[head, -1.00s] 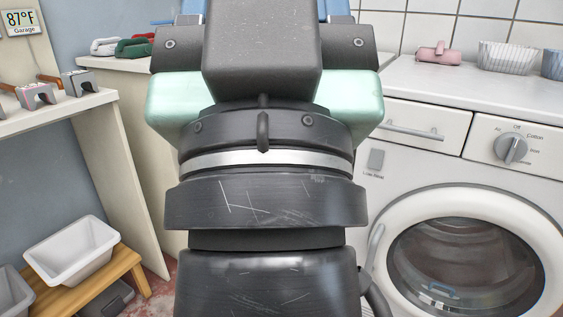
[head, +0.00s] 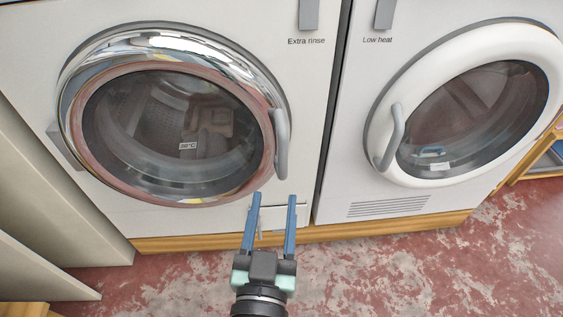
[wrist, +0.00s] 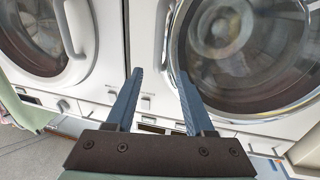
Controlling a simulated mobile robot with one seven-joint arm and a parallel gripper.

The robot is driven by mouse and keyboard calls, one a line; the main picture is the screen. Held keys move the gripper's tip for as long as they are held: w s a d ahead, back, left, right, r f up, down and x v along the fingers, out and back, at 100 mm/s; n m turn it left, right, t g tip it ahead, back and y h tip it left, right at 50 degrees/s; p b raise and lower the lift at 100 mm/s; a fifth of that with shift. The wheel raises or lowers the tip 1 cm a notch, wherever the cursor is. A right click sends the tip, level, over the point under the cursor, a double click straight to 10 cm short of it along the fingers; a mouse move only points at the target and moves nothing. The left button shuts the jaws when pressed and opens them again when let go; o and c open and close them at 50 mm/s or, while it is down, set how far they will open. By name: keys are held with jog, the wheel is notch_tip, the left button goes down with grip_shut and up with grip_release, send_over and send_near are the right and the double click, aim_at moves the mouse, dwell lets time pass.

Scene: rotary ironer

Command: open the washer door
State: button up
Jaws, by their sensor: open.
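The washer (head: 310,120) is the left machine in the head view, white, with "Extra rinse" printed at its upper right. Its round door (head: 268,92) has a chrome ring around dark glass and looks closed. The grey upright door handle (head: 281,143) is on the door's right side. My gripper (head: 275,197) is open, with two blue fingers below the handle in the picture; nothing shows between them. The wrist view shows the fingers (wrist: 159,71) apart, the washer door (wrist: 235,112) at right and its pale handle (wrist: 164,40) beyond the fingertips. The handle's distance is unclear.
A second machine marked "Low heat" stands at right, its white-ringed door (head: 378,118) closed, with its own grey handle (head: 391,138). Both machines rest on a wooden plinth (head: 400,229). A pale panel (head: 50,190) stands at left. The red, worn floor (head: 430,275) in front is clear.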

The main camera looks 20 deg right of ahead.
aim_at(283, 159)
jog(key=x, duration=0.4)
jog(key=f+x, duration=0.1)
jog(key=x, duration=0.7)
jog(key=shift+w+d+f, duration=0.15)
jog(key=shift+d+f, duration=0.05)
jog(key=shift+d, duration=0.1)
grip_shut()
dwell(1.1)
